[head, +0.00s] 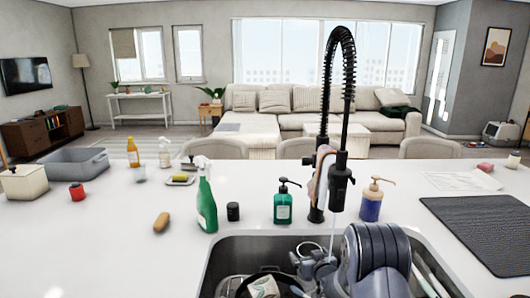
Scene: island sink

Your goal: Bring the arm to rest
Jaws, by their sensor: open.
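A black spring faucet (328,75) rises behind the sink, with water running. Behind the sink stand a green spray bottle (206,205), a green soap dispenser (283,205) and a blue one (371,205). A dark mat (480,230) lies right. The counter's left front (90,250) is clear.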

